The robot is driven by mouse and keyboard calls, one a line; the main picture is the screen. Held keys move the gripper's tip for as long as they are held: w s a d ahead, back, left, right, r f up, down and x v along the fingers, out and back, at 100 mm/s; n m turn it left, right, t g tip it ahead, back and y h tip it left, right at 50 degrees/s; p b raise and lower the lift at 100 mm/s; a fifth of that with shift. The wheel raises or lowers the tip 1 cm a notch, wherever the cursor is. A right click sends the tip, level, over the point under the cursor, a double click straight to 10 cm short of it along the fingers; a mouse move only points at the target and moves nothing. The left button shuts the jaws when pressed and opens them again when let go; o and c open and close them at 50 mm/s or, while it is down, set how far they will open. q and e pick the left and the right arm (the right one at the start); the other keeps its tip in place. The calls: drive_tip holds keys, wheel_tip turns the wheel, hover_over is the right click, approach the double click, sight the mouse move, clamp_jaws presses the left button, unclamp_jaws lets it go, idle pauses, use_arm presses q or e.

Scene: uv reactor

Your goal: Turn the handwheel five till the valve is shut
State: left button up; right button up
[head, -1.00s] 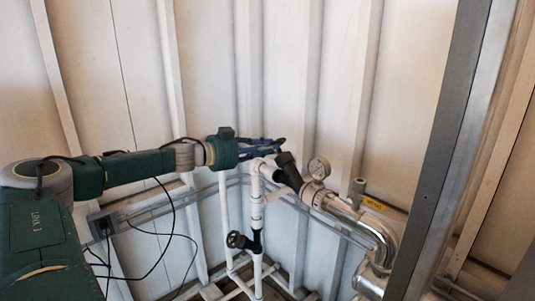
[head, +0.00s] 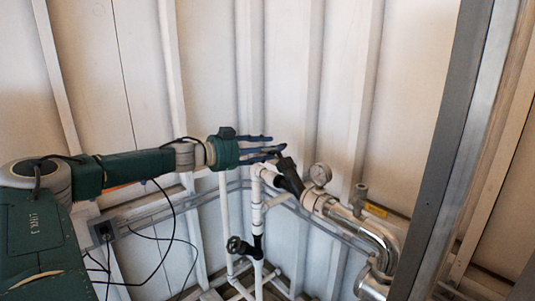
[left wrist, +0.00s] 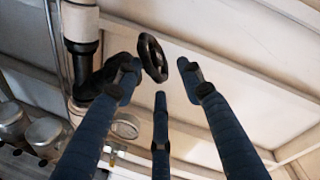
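A dark handwheel (left wrist: 152,57) shows between the fingertips of my left gripper (left wrist: 160,78) in the left wrist view. In the head view, the black slanted valve (head: 290,180) sits on the pipework, its upper end just beyond my left gripper (head: 270,146). The gripper's blue fingers are spread apart and straight, so it is open. I cannot tell whether any finger touches the wheel. A second black handwheel (head: 237,245) is lower on the white pipe. No number is readable on either wheel. How far the valve is turned does not show. My right gripper is not in view.
A pressure gauge (head: 320,174) and a shiny curved pipe (head: 384,240) stand right of the valve. White upright pipes (head: 257,205) run below it. A ribbed white wall (head: 210,70) is close behind. A grey metal post (head: 445,150) stands at the right.

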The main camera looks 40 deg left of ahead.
use_arm(q)
drive_tip(key=o, duration=0.8)
drive_tip(key=r, duration=0.2)
drive_tip(key=w+r, duration=0.1)
drive_tip(key=r, duration=0.2)
drive_tip(key=w+r, duration=0.1)
drive_tip(key=r, duration=0.2)
drive_tip(key=shift+a, duration=0.15)
drive_tip(key=o, duration=0.3)
drive_tip(key=shift+s+d+r, duration=0.1)
drive_tip(key=shift+d+r, duration=0.1)
drive_tip(key=shift+r, duration=0.25)
drive_tip(key=f, duration=0.2)
drive_tip(key=d+f, duration=0.1)
drive_tip(key=shift+s+d, duration=0.1)
drive_tip(key=shift+s, duration=0.15)
drive_tip(key=shift+c, duration=0.5)
drive_tip(key=s, duration=0.1)
drive_tip(key=s+r+p, duration=0.1)
drive_tip(key=s+p, duration=0.1)
drive_tip(key=shift+s+r, duration=0.15)
drive_tip(key=shift+r, duration=0.15)
drive_tip(key=c, duration=1)
drive_tip(key=d+b+v, duration=0.2)
drive_tip(key=b+v, duration=0.3)
drive_tip(key=v, duration=0.4)
drive_tip(key=shift+s+a, duration=0.2)
drive_tip(key=shift+s, duration=0.4)
